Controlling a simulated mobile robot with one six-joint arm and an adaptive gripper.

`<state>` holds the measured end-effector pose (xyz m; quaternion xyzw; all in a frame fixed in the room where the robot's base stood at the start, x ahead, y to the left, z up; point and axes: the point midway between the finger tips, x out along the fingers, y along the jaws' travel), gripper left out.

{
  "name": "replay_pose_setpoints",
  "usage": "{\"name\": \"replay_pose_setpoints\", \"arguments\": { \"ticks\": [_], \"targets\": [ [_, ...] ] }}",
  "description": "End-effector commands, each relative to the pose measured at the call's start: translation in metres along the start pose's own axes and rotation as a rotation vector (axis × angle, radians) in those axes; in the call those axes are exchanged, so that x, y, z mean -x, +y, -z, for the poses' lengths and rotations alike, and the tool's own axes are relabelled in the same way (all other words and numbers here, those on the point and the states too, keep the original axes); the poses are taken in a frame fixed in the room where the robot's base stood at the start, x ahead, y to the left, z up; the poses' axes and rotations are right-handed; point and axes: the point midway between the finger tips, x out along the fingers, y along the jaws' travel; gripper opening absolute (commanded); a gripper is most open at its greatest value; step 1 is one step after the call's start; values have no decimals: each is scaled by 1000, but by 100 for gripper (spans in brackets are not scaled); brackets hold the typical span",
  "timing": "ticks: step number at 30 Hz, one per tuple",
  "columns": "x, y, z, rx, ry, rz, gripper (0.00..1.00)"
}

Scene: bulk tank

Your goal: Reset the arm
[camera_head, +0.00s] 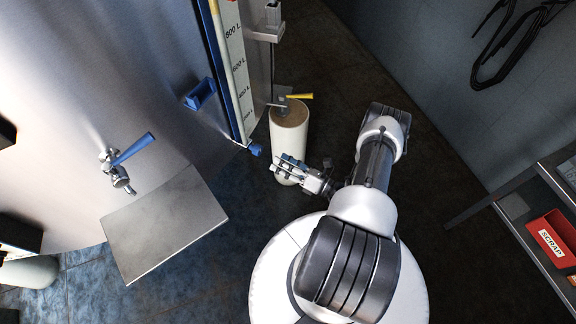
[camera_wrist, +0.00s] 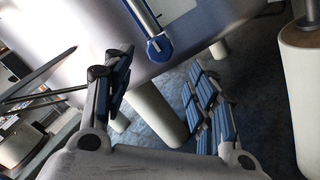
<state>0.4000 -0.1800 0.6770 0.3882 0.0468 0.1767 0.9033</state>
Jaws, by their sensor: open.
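My gripper (camera_head: 288,168) is at the end of my bent arm, which reaches left from my white base in the head view. It is in front of the lower part of a cream cylindrical post (camera_head: 289,135) and hides some of it; I cannot tell whether they touch. In the wrist view my gripper (camera_wrist: 162,80) has its blue-padded fingers spread wide with nothing between them. The post (camera_wrist: 303,95) stands beyond the right finger there.
The steel tank (camera_head: 90,70) with its level scale (camera_head: 236,65) and blue-handled tap (camera_head: 120,165) fills the left. A metal plate (camera_head: 165,225) juts out below the tap. A yellow-handled valve (camera_head: 298,96) tops the post. A red SCRAP bin (camera_head: 555,238) sits on the right-hand shelf.

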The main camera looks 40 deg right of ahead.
Motion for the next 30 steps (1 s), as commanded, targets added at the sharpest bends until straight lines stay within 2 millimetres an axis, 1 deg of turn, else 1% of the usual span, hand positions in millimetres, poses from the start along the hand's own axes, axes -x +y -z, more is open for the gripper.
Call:
{"name": "replay_pose_setpoints", "arguments": {
  "ticks": [1,3,6,24,27,29,30],
  "targets": [
    [8,-1,-1,0,-3,3,53],
    [14,0,0,0,-1,2,53],
    [20,0,0,0,1,0,53],
    [20,1,-1,4,5,-3,53],
    [13,8,-10,37,38,-32,53],
    [4,19,-21,78,82,-70,53],
    [-3,30,-29,116,123,-105,53]
  ]
}}
